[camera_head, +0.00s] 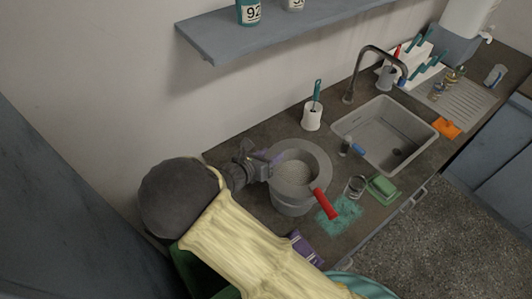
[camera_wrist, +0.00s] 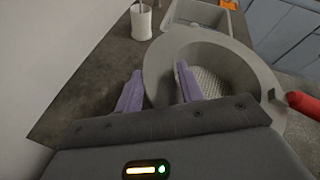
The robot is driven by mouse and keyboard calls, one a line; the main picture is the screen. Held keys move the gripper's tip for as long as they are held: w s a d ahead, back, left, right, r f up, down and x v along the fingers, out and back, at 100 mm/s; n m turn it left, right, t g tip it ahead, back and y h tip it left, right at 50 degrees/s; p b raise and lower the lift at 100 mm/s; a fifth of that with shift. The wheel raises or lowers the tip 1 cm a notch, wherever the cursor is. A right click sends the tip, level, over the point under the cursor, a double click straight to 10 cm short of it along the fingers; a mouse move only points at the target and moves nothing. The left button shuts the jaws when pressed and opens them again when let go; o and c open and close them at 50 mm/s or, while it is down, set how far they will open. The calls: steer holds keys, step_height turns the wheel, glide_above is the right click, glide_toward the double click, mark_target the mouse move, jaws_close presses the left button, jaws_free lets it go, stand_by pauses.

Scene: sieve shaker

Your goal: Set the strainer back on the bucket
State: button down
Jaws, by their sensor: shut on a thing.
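The strainer (camera_head: 318,160) is grey, with a wide round rim, a mesh bowl and a red handle (camera_head: 326,204) pointing to the lower right. It is over the grey bucket (camera_head: 290,209) on the counter; I cannot tell whether its rim touches the bucket. My gripper (camera_head: 272,160) comes in from the left and is shut on the strainer's left rim. In the wrist view, my purple fingers (camera_wrist: 160,78) stand on either side of the strainer rim (camera_wrist: 262,70). The bucket is mostly hidden under the strainer.
A white holder with a brush (camera_head: 311,116) stands behind the bucket. The sink (camera_head: 385,135) is to the right. A glass (camera_head: 355,187), a green sponge (camera_head: 382,188) and a teal cloth (camera_head: 338,215) lie close to the right. A shelf (camera_head: 270,35) hangs above.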

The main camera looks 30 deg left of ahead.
steer(key=shift+s+f, duration=0.15)
steer(key=shift+s, duration=0.05)
steer(key=c, duration=0.8)
jaws_free()
steer(key=b+v, duration=0.2)
steer(key=v, duration=1.5)
steer(key=shift+s+a, duration=0.15)
steer(key=shift+s, duration=0.05)
steer(key=shift+w, duration=0.1)
